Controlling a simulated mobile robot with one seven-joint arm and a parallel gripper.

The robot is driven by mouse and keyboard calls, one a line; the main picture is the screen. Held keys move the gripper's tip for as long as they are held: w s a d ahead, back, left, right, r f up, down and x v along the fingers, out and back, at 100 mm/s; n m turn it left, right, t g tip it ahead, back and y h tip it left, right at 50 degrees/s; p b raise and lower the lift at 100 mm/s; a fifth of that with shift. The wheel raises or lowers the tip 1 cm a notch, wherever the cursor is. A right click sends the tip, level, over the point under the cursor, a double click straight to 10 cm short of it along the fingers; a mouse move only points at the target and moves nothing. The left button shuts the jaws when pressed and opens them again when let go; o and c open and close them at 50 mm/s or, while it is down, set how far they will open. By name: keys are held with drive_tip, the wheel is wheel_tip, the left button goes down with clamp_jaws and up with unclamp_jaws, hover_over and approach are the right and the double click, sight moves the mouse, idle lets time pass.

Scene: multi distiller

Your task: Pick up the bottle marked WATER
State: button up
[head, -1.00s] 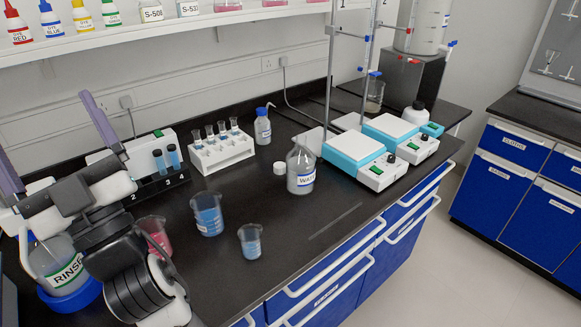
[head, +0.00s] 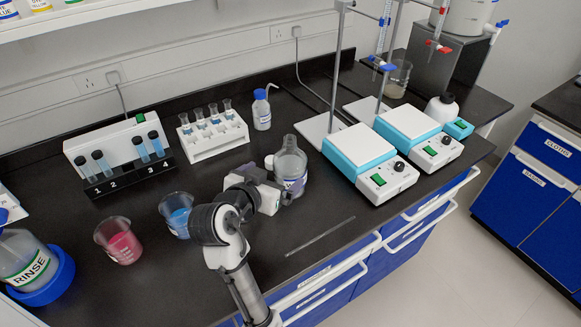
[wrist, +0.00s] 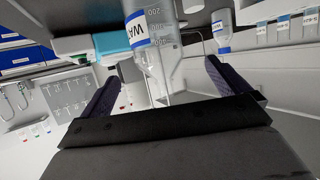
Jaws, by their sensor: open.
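The clear bottle with a blue-and-white label (head: 290,162) stands upright and uncapped on the black bench, left of the hot plates. Only "WA" reads on its label in the wrist view (wrist: 137,30), where it shows upside down. My gripper (head: 280,196) is low at the bottle's near-left side and hides part of its lower body. In the wrist view my gripper (wrist: 163,80) is open, one dark finger on each side of the bottle. I cannot tell whether either finger touches it.
Blue (head: 176,212) and pink (head: 119,242) beakers stand left of my arm. A blue-capped bottle (head: 262,112) and a white tube rack (head: 213,136) stand behind. A glass rod (head: 320,237) lies in front.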

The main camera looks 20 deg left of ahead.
sight(282, 169)
drive_tip(key=x, duration=0.4)
drive_tip(key=shift+p, duration=0.3)
drive_tip(key=p+x, duration=0.1)
drive_tip(key=x, duration=0.1)
drive_tip(key=p+x, duration=0.1)
drive_tip(key=x, duration=0.1)
drive_tip(key=shift+w+d+f, duration=0.2)
drive_tip(key=shift+w+d, duration=0.05)
drive_tip(key=shift+w+f, duration=0.3)
drive_tip(key=shift+w, duration=0.1)
drive_tip(key=shift+r, duration=0.15)
drive_tip(key=c, duration=1.6)
drive_tip(key=shift+r, duration=0.15)
